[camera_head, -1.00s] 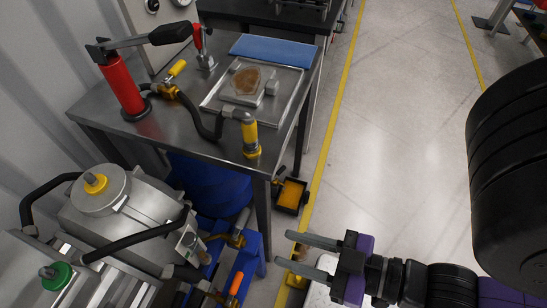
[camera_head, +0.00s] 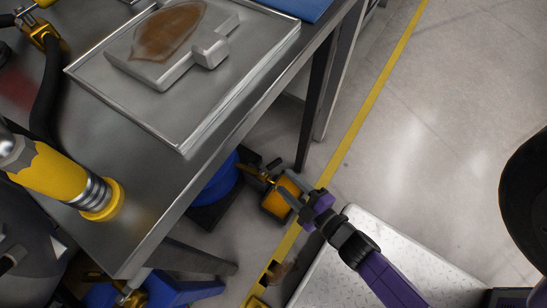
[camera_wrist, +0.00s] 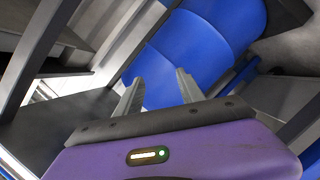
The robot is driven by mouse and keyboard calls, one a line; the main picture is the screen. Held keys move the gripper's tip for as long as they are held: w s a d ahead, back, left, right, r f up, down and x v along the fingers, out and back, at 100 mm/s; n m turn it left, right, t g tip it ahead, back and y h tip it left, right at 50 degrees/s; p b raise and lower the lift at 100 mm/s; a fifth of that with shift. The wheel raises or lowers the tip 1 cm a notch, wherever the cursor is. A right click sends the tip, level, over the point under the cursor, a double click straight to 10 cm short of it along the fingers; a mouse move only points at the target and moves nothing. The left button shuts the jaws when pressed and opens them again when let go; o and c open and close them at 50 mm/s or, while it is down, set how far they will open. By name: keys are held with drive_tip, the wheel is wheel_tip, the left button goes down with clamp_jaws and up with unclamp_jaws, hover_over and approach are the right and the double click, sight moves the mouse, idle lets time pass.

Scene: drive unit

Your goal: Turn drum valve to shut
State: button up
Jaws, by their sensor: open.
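The blue drum (camera_head: 218,182) lies under the metal bench, partly hidden by the bench top. A small brass valve (camera_head: 256,172) with a dark handle sticks out from its right side, above an orange-filled drip tray. The handle's exact angle is too small to tell. My gripper (camera_head: 284,186) is open and empty, just right of the valve and in front of the tray in the head view. I cannot tell whether it touches anything. In the wrist view, the drum (camera_wrist: 205,45) fills the space beyond my open fingers (camera_wrist: 159,82); the valve is not visible there.
The metal bench (camera_head: 130,215) and its dark leg (camera_head: 318,110) stand close to my gripper. The drip tray (camera_head: 277,203) sits on the floor below the valve. Open floor (camera_head: 440,150) lies right.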

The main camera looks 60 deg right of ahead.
sight(274, 165)
drive_tip(key=w+d+f+n+b, duration=0.25)
drive_tip(key=d+f+b, duration=0.2)
drive_tip(key=f, duration=0.45)
drive_tip(key=w+d+f+n+g+b, duration=0.1)
drive_tip(key=w+d+f+n+b, duration=0.15)
drive_tip(key=f+b, duration=0.45)
drive_tip(key=w+d+f+n+b, duration=0.1)
drive_tip(key=w+d+f+b, duration=0.3)
drive_tip(key=f, duration=0.7)
drive_tip(key=shift+h, duration=0.4)
drive_tip(key=x, duration=0.3)
drive_tip(key=d+b+x, duration=0.1)
drive_tip(key=x, duration=0.2)
drive_tip(key=shift+w+d+f, duration=0.1)
drive_tip(key=shift+f, duration=0.2)
drive_tip(key=shift+c, duration=0.3)
clamp_jaws()
